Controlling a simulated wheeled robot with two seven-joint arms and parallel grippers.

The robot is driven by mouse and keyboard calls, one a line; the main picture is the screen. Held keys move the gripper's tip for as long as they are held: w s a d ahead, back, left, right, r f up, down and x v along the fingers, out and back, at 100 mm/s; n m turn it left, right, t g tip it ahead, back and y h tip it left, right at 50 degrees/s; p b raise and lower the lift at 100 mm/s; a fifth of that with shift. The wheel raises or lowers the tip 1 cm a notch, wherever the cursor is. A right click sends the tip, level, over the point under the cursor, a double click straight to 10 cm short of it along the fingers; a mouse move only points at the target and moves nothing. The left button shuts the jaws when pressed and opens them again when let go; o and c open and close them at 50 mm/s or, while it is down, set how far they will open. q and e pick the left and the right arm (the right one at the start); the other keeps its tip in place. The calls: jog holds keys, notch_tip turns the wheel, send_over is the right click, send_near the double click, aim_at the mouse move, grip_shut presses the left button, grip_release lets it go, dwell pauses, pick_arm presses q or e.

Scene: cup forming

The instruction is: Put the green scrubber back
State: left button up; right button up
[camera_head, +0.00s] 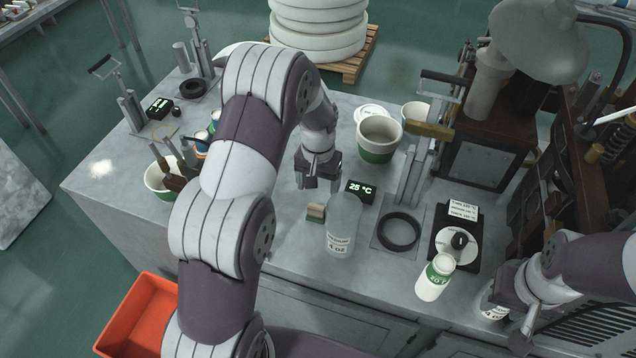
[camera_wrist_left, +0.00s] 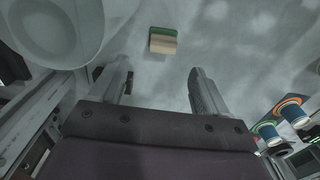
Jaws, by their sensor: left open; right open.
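The green scrubber (camera_head: 315,213), a small block with a green layer and a tan layer, lies on the grey table just left of a translucent bottle. It also shows in the left wrist view (camera_wrist_left: 162,40), beyond the fingertips and roughly midway between them. My left gripper (camera_head: 318,184) is open and empty, pointing down above the table a little behind the scrubber; it does not touch it. My left gripper's two fingers show apart in its wrist view (camera_wrist_left: 160,78). My right gripper (camera_head: 520,325) is at the right front edge, beside a white labelled container.
The translucent 4 OZ bottle (camera_head: 342,228) stands close to the scrubber. A 25 °C display (camera_head: 360,191), a black ring (camera_head: 399,231), a dial box (camera_head: 458,240) and a white-green bottle (camera_head: 435,278) are to the right. A tool cup (camera_head: 157,181) stands left; an orange bin (camera_head: 137,312) is below.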

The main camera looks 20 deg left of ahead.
pick_arm(q)
jog(key=shift+r, duration=1.55)
dwell(0.8)
